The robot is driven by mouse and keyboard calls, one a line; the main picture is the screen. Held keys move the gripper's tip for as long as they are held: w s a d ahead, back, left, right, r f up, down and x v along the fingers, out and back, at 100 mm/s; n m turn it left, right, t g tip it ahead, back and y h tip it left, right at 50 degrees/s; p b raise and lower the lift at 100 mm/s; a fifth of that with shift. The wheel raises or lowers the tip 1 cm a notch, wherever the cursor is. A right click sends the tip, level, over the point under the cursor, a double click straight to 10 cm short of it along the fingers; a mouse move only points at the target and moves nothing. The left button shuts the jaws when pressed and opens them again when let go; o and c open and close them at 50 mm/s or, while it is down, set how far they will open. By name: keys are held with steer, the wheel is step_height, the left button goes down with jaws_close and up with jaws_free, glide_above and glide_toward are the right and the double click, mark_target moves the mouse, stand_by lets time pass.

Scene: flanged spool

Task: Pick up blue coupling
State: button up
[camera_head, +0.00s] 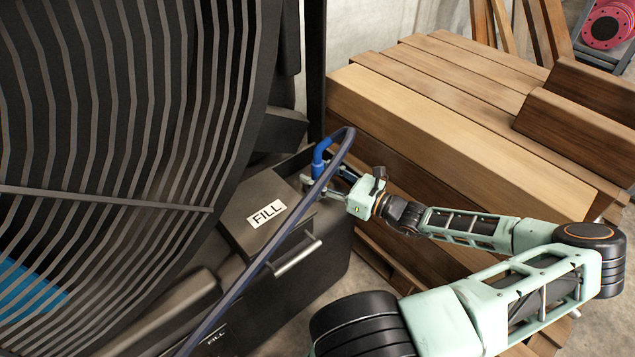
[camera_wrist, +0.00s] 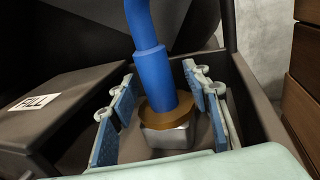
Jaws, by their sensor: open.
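The blue coupling (camera_wrist: 156,78) stands upright in the wrist view, with a brown collar and a pale hex fitting at its foot. It also shows in the head view (camera_head: 319,158), at the top of the dark box, joined to a blue hose (camera_head: 268,248). My gripper (camera_wrist: 162,92) is open, with one blue-padded finger on each side of the coupling and collar. Gaps show between both fingers and the coupling. In the head view my gripper (camera_head: 322,186) reaches in from the right, and its fingertips are partly hidden by the hose.
The dark box (camera_head: 330,262) has a FILL label (camera_head: 267,213) and a bar handle (camera_head: 297,257). A large ribbed spool (camera_head: 130,110) fills the left. Stacked timber (camera_head: 450,110) stands close on the right. The box's side wall (camera_wrist: 258,105) runs near the right finger.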

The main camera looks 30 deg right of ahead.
jaws_close()
stand_by(0.3)
steer(key=shift+r, duration=0.1)
